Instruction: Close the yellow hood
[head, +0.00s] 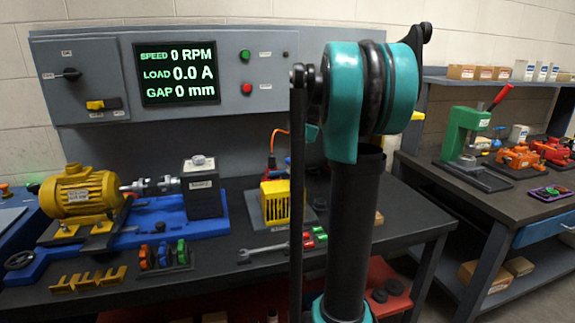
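A yellow slotted cover (275,203), which may be the hood, stands on a grey base on the dark bench, just left of my arm. An orange cable rises from behind it. I cannot tell whether it is hinged or how far it is open or closed. A small yellow piece (418,115) shows just right of my arm, mostly hidden. My teal and black arm fills the middle of the head view and hides part of the bench. My gripper is not in view.
A yellow motor (82,192) and a dark box (202,188) sit on blue bases, with an exposed shaft between. A wrench (262,252), colored clamps and yellow brackets (88,278) lie in front. A grey panel (165,75) shows 0 RPM. A second bench stands right.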

